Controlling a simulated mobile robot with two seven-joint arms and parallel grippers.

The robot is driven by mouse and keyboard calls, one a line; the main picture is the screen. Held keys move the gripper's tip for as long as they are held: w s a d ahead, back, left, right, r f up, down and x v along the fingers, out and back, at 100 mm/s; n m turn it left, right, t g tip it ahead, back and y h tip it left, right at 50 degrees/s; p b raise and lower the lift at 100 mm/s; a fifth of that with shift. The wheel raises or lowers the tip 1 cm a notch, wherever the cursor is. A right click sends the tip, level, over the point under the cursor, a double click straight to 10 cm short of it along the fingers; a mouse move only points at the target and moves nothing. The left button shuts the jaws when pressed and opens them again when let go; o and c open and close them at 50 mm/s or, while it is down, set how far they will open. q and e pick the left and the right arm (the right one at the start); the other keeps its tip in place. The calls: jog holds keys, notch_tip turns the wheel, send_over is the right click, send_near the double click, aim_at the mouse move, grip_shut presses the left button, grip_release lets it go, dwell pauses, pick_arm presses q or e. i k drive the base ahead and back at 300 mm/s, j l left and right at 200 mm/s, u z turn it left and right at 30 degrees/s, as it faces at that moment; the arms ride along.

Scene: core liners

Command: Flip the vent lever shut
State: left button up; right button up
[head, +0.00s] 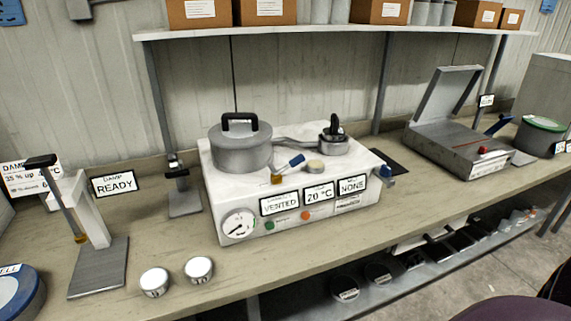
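The vent lever (291,163) has a blue handle and a brass-coloured base. It sits on top of the white machine (225,186), in front of the grey lidded pot (240,154). The handle slants up and to the right from its base. A display on the machine's front reads VENTED (280,203). A second blue-handled part (387,172) is at the machine's right side. Neither of my grippers is in view.
A press-like stand (92,215) and two small white-topped tins (199,269) are on the bench at left. An open-lidded grey box (455,142) stands at right. A shelf (330,31) with cardboard boxes runs above. Bench around the machine's front is mostly clear.

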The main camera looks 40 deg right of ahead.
aim_at(296, 161)
jog(key=k+l, duration=0.45)
jog(key=k, duration=0.15)
jog(key=z, duration=2.15)
